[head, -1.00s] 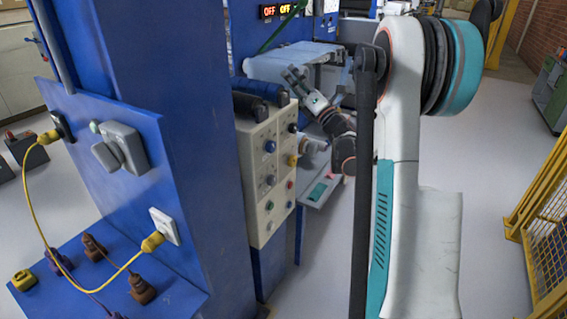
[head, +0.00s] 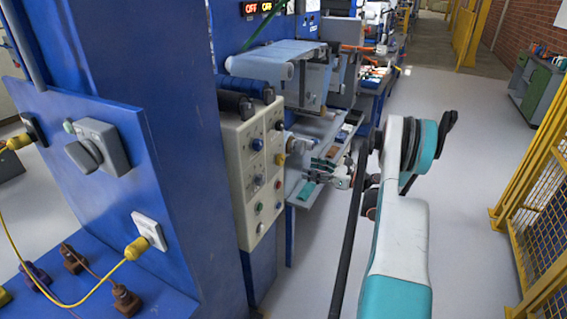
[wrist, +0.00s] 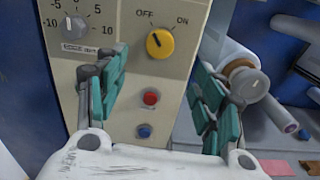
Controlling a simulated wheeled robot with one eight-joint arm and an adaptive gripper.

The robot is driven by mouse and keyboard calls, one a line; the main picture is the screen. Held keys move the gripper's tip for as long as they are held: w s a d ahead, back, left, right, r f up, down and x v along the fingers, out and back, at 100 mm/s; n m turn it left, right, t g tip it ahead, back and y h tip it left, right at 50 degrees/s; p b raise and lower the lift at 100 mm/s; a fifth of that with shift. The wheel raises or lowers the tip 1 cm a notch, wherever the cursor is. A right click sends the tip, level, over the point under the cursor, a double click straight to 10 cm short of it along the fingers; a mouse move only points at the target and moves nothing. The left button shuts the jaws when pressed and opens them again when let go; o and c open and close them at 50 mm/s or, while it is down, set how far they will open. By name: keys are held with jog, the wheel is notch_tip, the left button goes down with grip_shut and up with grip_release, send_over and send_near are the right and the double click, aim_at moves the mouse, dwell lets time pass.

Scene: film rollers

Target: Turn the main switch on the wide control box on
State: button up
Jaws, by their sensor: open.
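The beige control box (head: 240,185) hangs on the side of the blue machine in the head view. Its panel (wrist: 125,120) fills much of the wrist view. The same yellow knob (head: 280,160) shows small in the head view. My gripper (wrist: 160,70) is open and empty, its teal fingers spread left and right below the switch in the picture, apart from it. In the head view my gripper (head: 312,177) is right of the box.
A red button (wrist: 151,98) and a blue button (wrist: 144,131) lie below the switch, and a grey dial (wrist: 73,26) left of it. Rollers (wrist: 248,82) stand right of the panel. A yellow mesh fence (head: 540,200) is at the right; the floor between is clear.

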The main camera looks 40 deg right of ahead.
aim_at(283, 160)
jog(key=b+x, duration=0.3)
jog(key=x, duration=0.9)
jog(key=shift+d, duration=0.1)
jog(key=shift+c, duration=0.4)
jog(key=c, duration=1)
